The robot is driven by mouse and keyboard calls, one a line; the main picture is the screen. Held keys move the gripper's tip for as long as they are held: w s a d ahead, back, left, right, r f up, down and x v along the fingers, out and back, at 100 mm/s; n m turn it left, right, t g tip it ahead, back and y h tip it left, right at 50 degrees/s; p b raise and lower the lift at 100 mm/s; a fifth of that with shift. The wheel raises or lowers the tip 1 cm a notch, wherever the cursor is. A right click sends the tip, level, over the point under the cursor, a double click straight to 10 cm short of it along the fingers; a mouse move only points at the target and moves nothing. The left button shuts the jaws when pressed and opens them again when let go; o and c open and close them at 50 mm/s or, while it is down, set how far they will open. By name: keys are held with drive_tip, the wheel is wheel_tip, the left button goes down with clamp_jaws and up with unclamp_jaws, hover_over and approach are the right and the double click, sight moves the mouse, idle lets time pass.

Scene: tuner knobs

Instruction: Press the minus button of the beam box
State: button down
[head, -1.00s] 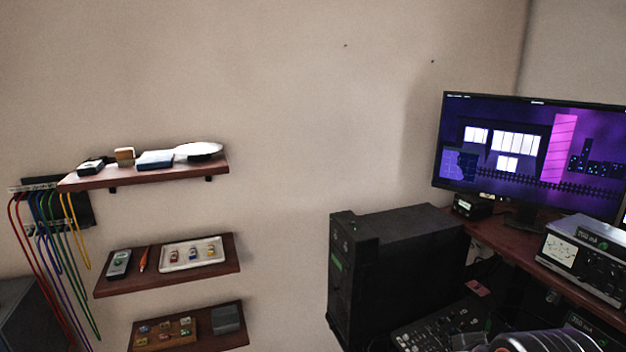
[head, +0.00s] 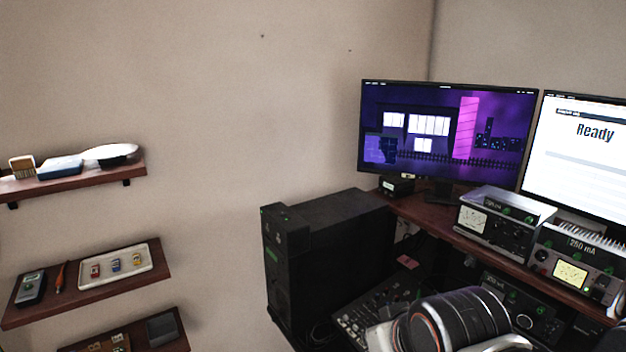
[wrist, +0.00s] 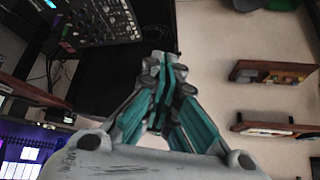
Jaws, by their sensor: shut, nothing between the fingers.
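My gripper (wrist: 164,68) shows in the wrist view, with its teal and grey fingers together and nothing between them. It is in the air, with the wall behind it and a black case beside it. In the head view, two instrument boxes stand on the desk shelf at the right: a silver-topped one (head: 492,226) and one with a lit yellow meter and a "250 mA" label (head: 578,262). Another dark unit (head: 520,310) sits below the shelf. I cannot tell which is the beam box, and no minus button is legible.
A black computer case (head: 325,250) stands left of the desk, next to a mixer panel (head: 375,310). Two monitors, one with a purple picture (head: 440,135) and one reading "Ready" (head: 590,165), stand behind the boxes. Wall shelves (head: 150,275) hold small items at the left.

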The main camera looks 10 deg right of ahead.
drive_tip(key=w+d+r+h+p, duration=0.1)
drive_tip(key=w+d+r+p, duration=0.15)
drive_tip(key=w+r, duration=0.45)
drive_tip(key=w+d+r+n+p, duration=0.1)
drive_tip(key=w+d+r, duration=0.25)
drive_tip(key=w, duration=0.85)
drive_tip(key=w+d+r+h+p, duration=0.1)
drive_tip(key=w+d+r+p, duration=0.15)
drive_tip(key=w+r, duration=0.5)
drive_tip(key=w+d+f+h+p, duration=0.1)
drive_tip(key=w+d, duration=0.2)
drive_tip(key=w, duration=0.5)
drive_tip(key=w+d+f, duration=0.1)
drive_tip(key=w+d, duration=0.3)
drive_tip(key=w, duration=0.4)
drive_tip(key=n+g+h+p, duration=0.1)
drive_tip(key=p, duration=0.2)
approach(380, 190)
wheel_tip(380, 190, up, 3)
drive_tip(key=a, duration=0.3)
drive_tip(key=shift+s+d+f, duration=0.1)
drive_tip(key=shift+s+d, duration=0.15)
drive_tip(key=shift+s, duration=0.05)
drive_tip(key=shift+f, duration=0.1)
drive_tip(key=b+x, duration=0.1)
drive_tip(key=x, duration=0.9)
